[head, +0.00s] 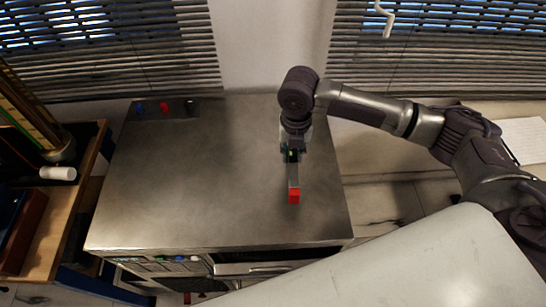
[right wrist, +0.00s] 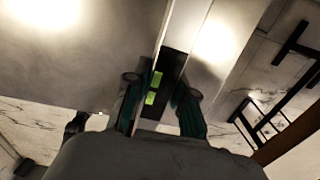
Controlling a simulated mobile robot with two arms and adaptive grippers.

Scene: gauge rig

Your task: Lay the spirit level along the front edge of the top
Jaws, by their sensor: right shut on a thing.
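The spirit level (head: 294,182) is a slim grey bar with a red end cap, over the right part of the metal top (head: 205,190). It points from back to front, across the line of the front edge, with its red end short of that edge. My right gripper (head: 292,152) is shut on it from above. In the right wrist view the level's dark middle with yellow-green vials (right wrist: 155,88) sits between the green-padded fingers (right wrist: 160,108). Whether the level touches the top is unclear. Its far end is hidden by my arm. My left gripper is not in view.
A small panel with blue, red and black knobs (head: 164,108) sits at the top's back left corner. A handle and controls (head: 250,268) show on the front face. The left and middle of the top are clear.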

